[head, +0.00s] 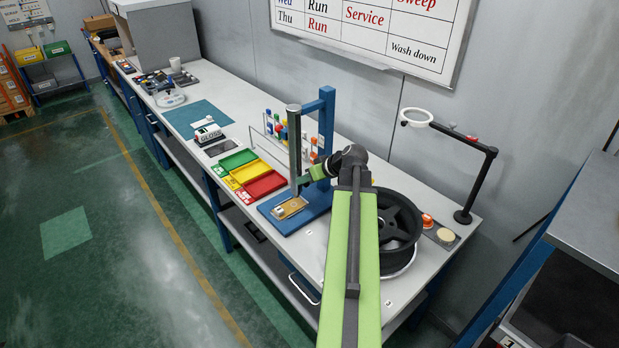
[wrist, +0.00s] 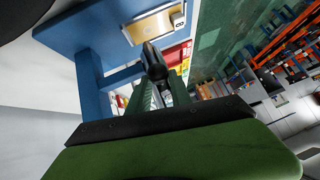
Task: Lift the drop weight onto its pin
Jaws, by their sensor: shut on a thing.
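The drop-weight stand has a blue post and arm (head: 326,125) on a blue base (head: 318,208). A grey upright guide tube (head: 294,145) stands in front of the post. My gripper (head: 303,179) reaches in from the right at the lower part of the tube. In the wrist view my gripper (wrist: 157,92) is shut on a dark grey rounded piece (wrist: 153,62), which looks like the drop weight. The weight's full outline is hidden by the tube and fingers. I cannot make out the pin. A tan sample plate (head: 290,208) lies on the base below.
Green, yellow and red trays (head: 265,185) sit left of the stand. A black wheel (head: 398,225) lies right, behind my arm. A ring-lamp arm (head: 480,180) stands at the back right. A rack of coloured pieces (head: 285,130) is behind the trays.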

